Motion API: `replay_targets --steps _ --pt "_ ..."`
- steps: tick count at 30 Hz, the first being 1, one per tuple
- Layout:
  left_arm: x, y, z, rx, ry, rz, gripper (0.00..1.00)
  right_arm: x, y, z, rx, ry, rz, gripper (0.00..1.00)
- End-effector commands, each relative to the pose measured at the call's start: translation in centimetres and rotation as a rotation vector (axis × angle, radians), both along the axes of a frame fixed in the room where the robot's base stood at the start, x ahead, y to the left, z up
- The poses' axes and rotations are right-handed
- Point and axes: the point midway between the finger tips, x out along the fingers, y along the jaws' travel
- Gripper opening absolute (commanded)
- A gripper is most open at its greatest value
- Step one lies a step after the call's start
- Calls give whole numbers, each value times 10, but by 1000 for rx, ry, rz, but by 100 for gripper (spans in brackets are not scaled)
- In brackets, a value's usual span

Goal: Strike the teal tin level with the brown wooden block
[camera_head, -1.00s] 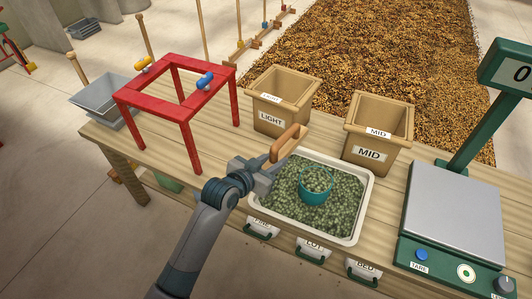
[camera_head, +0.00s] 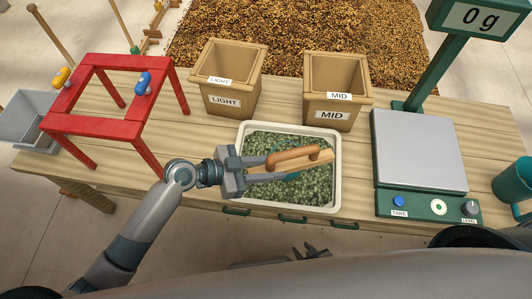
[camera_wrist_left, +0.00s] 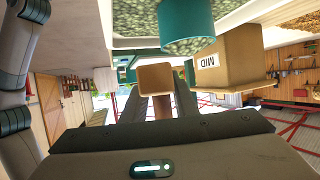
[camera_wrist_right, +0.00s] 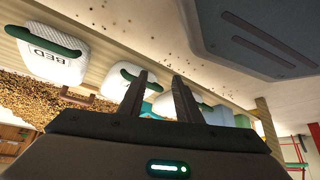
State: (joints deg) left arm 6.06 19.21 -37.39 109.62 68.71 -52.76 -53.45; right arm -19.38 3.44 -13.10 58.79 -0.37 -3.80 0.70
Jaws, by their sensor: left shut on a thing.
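The brown wooden block (camera_head: 299,156) has a rounded handle and is held in my left gripper (camera_head: 264,168) above the tray of green beans. The block (camera_wrist_left: 155,78) shows between the fingers in the left wrist view. The teal tin (camera_head: 292,175) stands in the tray, mostly hidden under the block in the head view. In the left wrist view the tin (camera_wrist_left: 186,18) shows with green beans at its mouth, apart from the block in the picture. My right gripper (camera_head: 316,252) is low at the front of the bench; its fingers (camera_wrist_right: 159,88) are apart and empty.
A white tray (camera_head: 333,190) holds the green beans. LIGHT (camera_head: 228,88) and MID (camera_head: 335,92) boxes stand behind it. A green scale (camera_head: 420,150) reading 0 g is right, a teal mug (camera_head: 514,182) beyond. A red frame (camera_head: 100,125) stands left.

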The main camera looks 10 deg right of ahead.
Motion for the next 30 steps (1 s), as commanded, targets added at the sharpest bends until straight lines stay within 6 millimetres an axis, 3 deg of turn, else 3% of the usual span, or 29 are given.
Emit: replay_targets --steps 11,21,30 --pt "1 0 -2 -1 0 2 0 1 0 -1 0 0 0 31" --pt "1 0 -18 -1 1 4 0 15 1 0 2 -12 -4 31" --pt "1 0 -16 -1 0 3 0 18 2 5 5 -26 -5 31"
